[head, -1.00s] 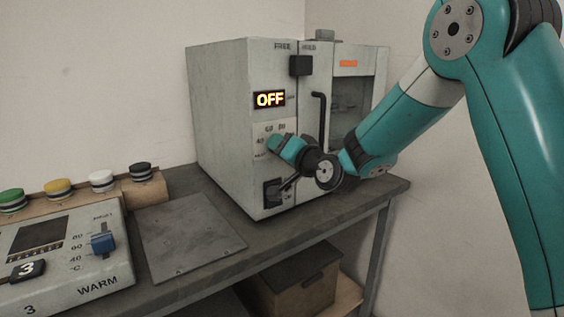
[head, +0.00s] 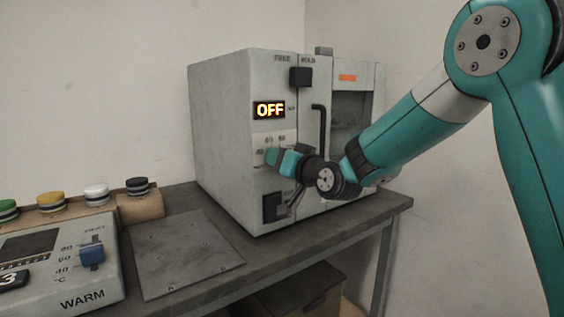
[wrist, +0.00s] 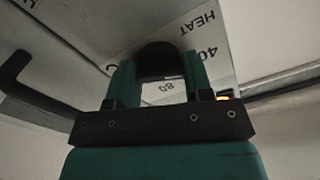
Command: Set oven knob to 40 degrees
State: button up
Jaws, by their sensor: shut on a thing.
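The grey oven (head: 222,130) stands on the bench, and its display (head: 269,109) reads OFF. The temperature panel (head: 282,138) below the display is partly covered by my gripper (head: 274,157). In the wrist view my gripper (wrist: 160,68) is shut on the dark round oven knob (wrist: 160,55), with one teal finger on each side. The marks HEAT and 40 show to the right of the knob, and what looks like 80 shows between the fingers. In the head view the knob is hidden by my gripper, and I cannot tell its exact setting.
A black block (head: 301,77) and a dark door handle (head: 318,130) are on the oven front. A black switch (head: 272,207) sits low on it. A metal plate (head: 185,255) and a WARM unit (head: 70,275) with a blue slider (head: 91,250) lie to the left.

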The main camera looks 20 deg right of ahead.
jog(key=shift+f, duration=0.15)
jog(key=o, duration=0.9)
jog(key=shift+s, duration=0.1)
jog(key=b+v, duration=0.4)
jog(key=v, duration=1.3)
jog(key=shift+s, duration=0.1)
